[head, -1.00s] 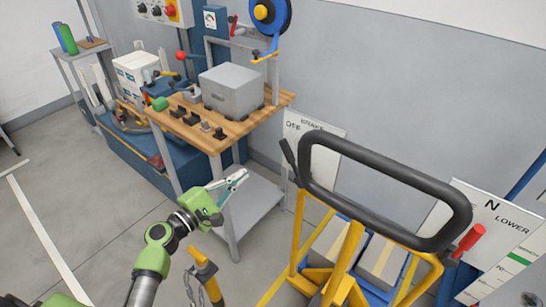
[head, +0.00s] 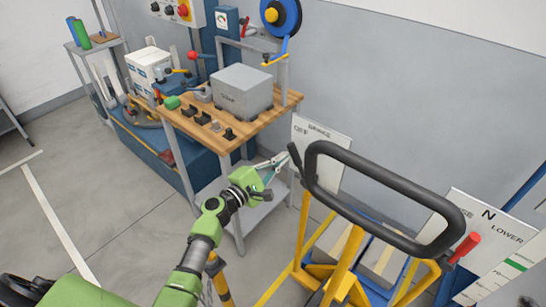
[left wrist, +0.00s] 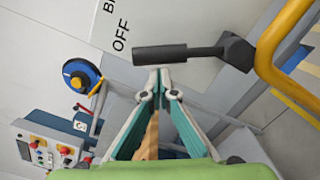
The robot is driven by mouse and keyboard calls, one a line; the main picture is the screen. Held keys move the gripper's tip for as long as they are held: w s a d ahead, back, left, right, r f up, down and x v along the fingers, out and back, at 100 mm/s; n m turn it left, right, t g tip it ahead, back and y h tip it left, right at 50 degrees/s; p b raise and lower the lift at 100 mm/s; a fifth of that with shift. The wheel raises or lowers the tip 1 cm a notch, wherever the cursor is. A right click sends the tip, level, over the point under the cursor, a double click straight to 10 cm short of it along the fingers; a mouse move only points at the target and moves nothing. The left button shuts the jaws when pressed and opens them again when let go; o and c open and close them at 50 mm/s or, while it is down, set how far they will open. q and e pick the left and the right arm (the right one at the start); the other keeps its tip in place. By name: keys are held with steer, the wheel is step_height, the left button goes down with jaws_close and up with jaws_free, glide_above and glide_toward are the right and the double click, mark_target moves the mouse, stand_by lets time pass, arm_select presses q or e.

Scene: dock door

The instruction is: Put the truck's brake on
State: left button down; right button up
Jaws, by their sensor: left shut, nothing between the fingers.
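The truck (head: 300,262) has a yellow frame and a thick black loop handle (head: 395,183). Its brake lever (head: 296,162), a short black grip on an arm, sits at the left of the loop. In the left wrist view the black lever (left wrist: 165,53) points left from a dark pivot, in front of a plate (left wrist: 120,30) marked OFF. My left gripper (head: 284,157) is shut and empty, its tips close beside the lever. In the left wrist view the fingertips (left wrist: 160,74) are just below the lever grip; I cannot tell if they touch. My right gripper is not in view.
A red knob (head: 466,246) and a LOWER sign (head: 500,222) are at the truck's right. A wooden-topped workbench (head: 262,122) with a grey box (head: 242,91) stands behind my left gripper. A yellow post (head: 218,278) stands near my forearm. Floor at left is clear.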

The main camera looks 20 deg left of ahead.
mark_target(297, 161)
arm_select(q)
steer(key=shift+w+f, duration=0.1)
steer(key=shift+d+r+m, duration=0.35)
steer(key=shift+d+m, duration=0.05)
steer(key=shift+m, duration=0.1)
stand_by(0.3)
steer(key=shift+s+d+r+m+b, duration=0.45)
steer(key=shift+d+r+m+b, duration=0.25)
steer(key=shift+m, duration=0.3)
steer(key=d+m, duration=0.2)
steer(key=s+d+r+m, duration=0.1)
steer(key=shift+m, duration=0.4)
steer(key=d+m, duration=0.1)
steer(key=m, duration=0.1)
steer(key=s+d+m, duration=0.1)
steer(key=d, duration=0.1)
steer(key=d+m, duration=0.1)
steer(key=m, duration=0.1)
steer(key=shift+s+d+f+m, duration=0.15)
steer(key=shift+s+d+m, duration=0.15)
steer(key=shift+s+d, duration=0.1)
steer(key=shift+p, duration=0.3)
